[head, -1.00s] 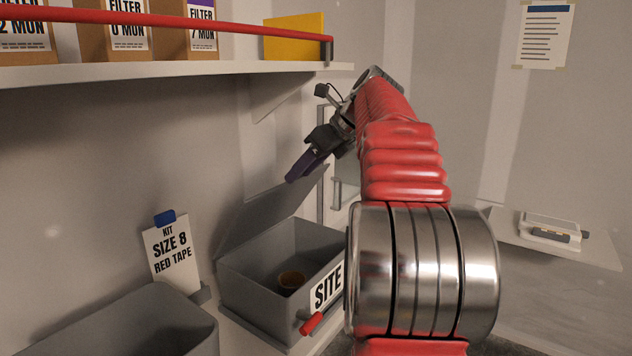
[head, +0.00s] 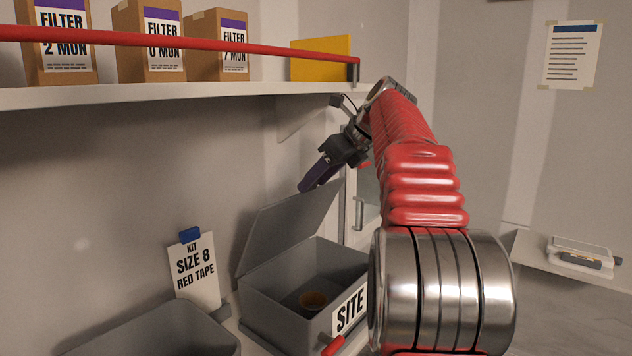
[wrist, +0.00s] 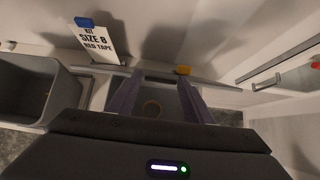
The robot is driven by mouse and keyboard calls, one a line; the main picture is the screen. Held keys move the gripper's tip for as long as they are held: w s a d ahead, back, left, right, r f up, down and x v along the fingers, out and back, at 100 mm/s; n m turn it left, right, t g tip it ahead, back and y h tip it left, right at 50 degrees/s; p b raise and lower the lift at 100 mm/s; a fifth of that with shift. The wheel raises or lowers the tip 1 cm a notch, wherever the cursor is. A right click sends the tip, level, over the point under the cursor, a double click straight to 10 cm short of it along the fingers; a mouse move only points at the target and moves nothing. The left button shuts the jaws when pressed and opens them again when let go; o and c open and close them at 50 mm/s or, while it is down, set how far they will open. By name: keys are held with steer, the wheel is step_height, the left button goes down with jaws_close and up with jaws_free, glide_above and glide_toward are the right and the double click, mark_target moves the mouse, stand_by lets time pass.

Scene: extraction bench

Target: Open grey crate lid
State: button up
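An open grey bin (head: 150,325) stands left of the crate. A KIT SIZE 8 RED TAPE card (head: 196,268) stands behind. A shelf (head: 200,95) with a red rail and filter boxes (head: 150,42) hangs above. A side ledge (head: 535,252) holds a small device.

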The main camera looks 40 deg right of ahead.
steer(key=shift+o, duration=1.3)
steer(key=v, duration=1.3)
steer(key=shift+s+r, duration=0.2)
steer(key=shift+r, duration=0.05)
steer(key=shift+d, duration=0.1)
steer(key=shift+c, duration=0.2)
